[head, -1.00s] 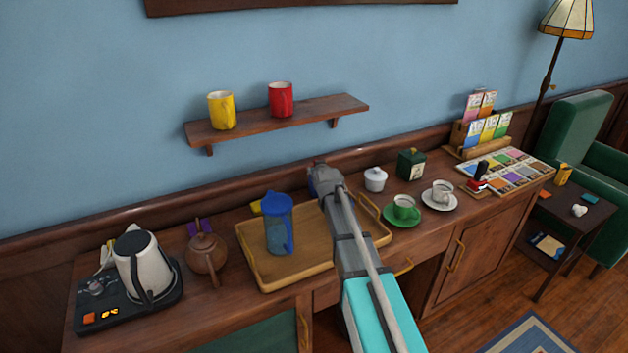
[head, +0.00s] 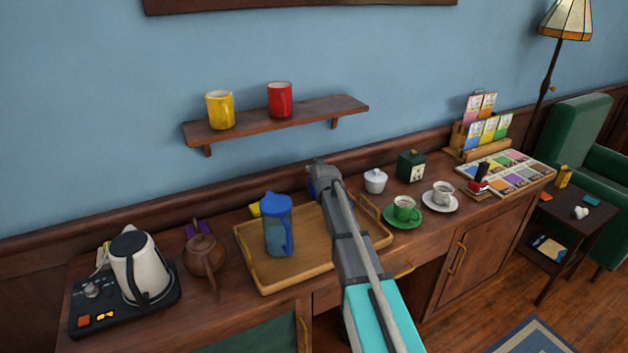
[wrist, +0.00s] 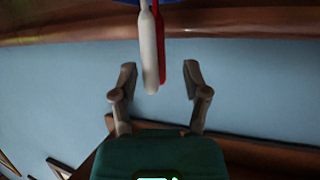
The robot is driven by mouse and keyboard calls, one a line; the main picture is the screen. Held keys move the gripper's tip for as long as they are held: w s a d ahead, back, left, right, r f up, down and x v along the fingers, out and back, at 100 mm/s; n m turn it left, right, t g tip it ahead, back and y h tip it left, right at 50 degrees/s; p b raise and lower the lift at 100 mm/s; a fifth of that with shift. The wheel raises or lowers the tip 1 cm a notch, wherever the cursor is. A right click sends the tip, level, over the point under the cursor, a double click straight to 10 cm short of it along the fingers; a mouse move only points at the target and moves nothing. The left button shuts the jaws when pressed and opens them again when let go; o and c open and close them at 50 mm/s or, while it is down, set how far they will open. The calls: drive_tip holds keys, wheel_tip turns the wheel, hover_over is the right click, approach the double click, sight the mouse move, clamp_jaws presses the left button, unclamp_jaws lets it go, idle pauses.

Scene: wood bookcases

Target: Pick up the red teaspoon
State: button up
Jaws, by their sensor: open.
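My gripper (wrist: 158,72) is open in the wrist view, with its two fingers spread apart. A thin red handle (wrist: 161,48), which looks like the red teaspoon, hangs into the picture from the top edge. A white handle (wrist: 149,55) lies right beside it on the left and partly overlaps it. Both handle ends are between the two finger lines, with space on either side, and no finger touches them. The upper parts are cut off by the frame. In the head view, my arm hides the gripper and the teaspoon.
My arm reaches over a wooden tray (head: 262,278) holding a blue pitcher (head: 278,228). A shelf (head: 250,128) with two mugs is above.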

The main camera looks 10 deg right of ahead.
drive_tip(key=shift+b+x, duration=0.45)
drive_tip(key=shift+x, duration=1.1)
drive_tip(key=shift+d, duration=0.1)
clamp_jaws()
